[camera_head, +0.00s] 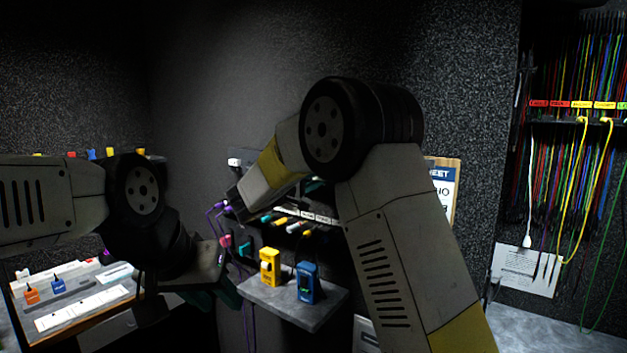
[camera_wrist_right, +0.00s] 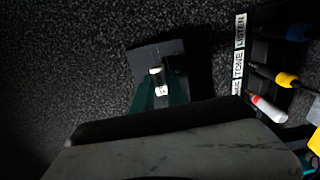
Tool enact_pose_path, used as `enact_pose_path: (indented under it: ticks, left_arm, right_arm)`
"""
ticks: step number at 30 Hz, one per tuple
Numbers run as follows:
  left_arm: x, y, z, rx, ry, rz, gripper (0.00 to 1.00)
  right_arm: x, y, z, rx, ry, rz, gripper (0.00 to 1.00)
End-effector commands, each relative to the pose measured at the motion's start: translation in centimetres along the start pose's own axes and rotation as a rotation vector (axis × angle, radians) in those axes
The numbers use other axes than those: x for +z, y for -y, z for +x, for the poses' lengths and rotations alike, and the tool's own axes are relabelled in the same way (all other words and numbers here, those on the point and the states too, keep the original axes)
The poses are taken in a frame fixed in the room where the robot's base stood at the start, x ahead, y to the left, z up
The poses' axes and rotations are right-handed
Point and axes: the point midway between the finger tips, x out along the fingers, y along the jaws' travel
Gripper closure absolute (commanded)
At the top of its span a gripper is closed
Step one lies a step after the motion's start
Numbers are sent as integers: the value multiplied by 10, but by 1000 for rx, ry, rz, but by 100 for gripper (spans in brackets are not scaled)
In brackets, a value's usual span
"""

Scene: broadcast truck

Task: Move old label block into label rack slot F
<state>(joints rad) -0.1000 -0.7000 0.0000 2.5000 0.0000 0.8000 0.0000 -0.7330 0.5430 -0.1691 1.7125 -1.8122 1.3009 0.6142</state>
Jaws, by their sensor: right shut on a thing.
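In the right wrist view, the dark green fingers of my right gripper (camera_wrist_right: 160,98) are shut on a small white block (camera_wrist_right: 157,89), which I take to be the old label block. A dark grey flat piece (camera_wrist_right: 150,57) lies just beyond the fingertips; I cannot tell whether the block touches it. In the head view, my right arm hides most of that gripper and the block. My left gripper (camera_head: 218,292) is at lower left in the head view, dark and partly shadowed, near the small grey shelf; its jaw gap is unclear. I cannot make out slot F.
A grey shelf (camera_head: 272,300) carries a yellow box (camera_head: 270,267) and a blue box (camera_head: 307,282). A labelled strip (camera_wrist_right: 239,58) with coloured plugs is on the wall. Purple cables hang near the left gripper. A tray-like desk (camera_head: 100,325) is at left; patch cables hang at right.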

Motion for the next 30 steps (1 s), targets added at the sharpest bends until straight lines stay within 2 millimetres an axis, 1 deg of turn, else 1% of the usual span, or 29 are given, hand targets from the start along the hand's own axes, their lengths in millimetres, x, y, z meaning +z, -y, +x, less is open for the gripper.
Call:
enact_pose_path:
  ticks: [11, 12, 14, 15, 25, 28, 30]
  left_arm:
    - [0, 0, 0, 0, 0, 0, 64]
    - [0, 0, 0, 0, 0, 0, 64]
    - [0, 0, 0, 0, 0, 0, 64]
    - [0, 0, 0, 0, 0, 0, 64]
    - [0, 0, 0, 0, 0, 0, 64]
    - [0, 0, 0, 0, 0, 0, 64]
    - [0, 0, 0, 0, 0, 0, 64]
  right_arm:
    - [1, 0, 11, 1, 1, 0, 100]
    - [0, 0, 10, 1, 1, 0, 76]
    - [0, 0, 10, 1, 1, 0, 65]
    - [0, 0, 10, 1, 1, 0, 57]
    - [0, 0, 8, 0, 0, 0, 57]
    - [-1, 0, -2, 0, -2, 0, 57]
    - [-1, 0, -13, -1, -3, -1, 57]
